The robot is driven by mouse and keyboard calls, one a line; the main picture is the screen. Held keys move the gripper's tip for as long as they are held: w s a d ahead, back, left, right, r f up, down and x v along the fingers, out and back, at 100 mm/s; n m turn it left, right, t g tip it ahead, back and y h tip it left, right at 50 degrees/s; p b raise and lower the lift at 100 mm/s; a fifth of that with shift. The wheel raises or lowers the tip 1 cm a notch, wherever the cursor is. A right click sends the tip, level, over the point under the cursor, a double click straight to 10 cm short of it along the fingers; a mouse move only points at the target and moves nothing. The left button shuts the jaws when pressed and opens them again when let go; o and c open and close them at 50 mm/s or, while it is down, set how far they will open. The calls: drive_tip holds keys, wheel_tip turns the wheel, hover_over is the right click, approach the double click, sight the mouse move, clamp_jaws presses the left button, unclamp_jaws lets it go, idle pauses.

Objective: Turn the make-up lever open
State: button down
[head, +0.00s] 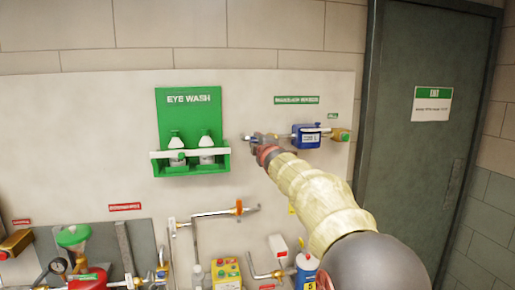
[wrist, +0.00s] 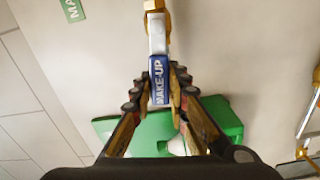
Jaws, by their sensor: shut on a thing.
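The make-up lever shows in the wrist view as a pale metal bar with a blue sleeve (wrist: 158,82) lettered MAKE-UP. It runs down from a brass fitting (wrist: 150,5) at the top edge. My gripper (wrist: 159,88) has its fingers on both sides of the blue sleeve and is shut on it. In the head view my gripper (head: 262,139) is at the wall panel, right of the eye wash station, and covers much of the lever. A blue block (head: 306,136) and a brass valve (head: 340,135) lie to its right, below a green sign (head: 296,100).
The green eye wash station (head: 188,130) with white bottles stands close left of my gripper. Pipes with an orange handle (head: 239,207) and a yellow button box (head: 226,272) are lower down. A dark exit door (head: 425,150) is at the right. The panel above my gripper is mostly clear.

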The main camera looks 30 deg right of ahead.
drive_tip(key=shift+f+n+b, duration=0.5)
drive_tip(key=shift+n+b, duration=0.2)
drive_tip(key=c, duration=1.7)
unclamp_jaws()
drive_tip(key=shift+c, duration=0.2)
drive_tip(key=shift+o, duration=0.3)
drive_tip(key=v, duration=1.2)
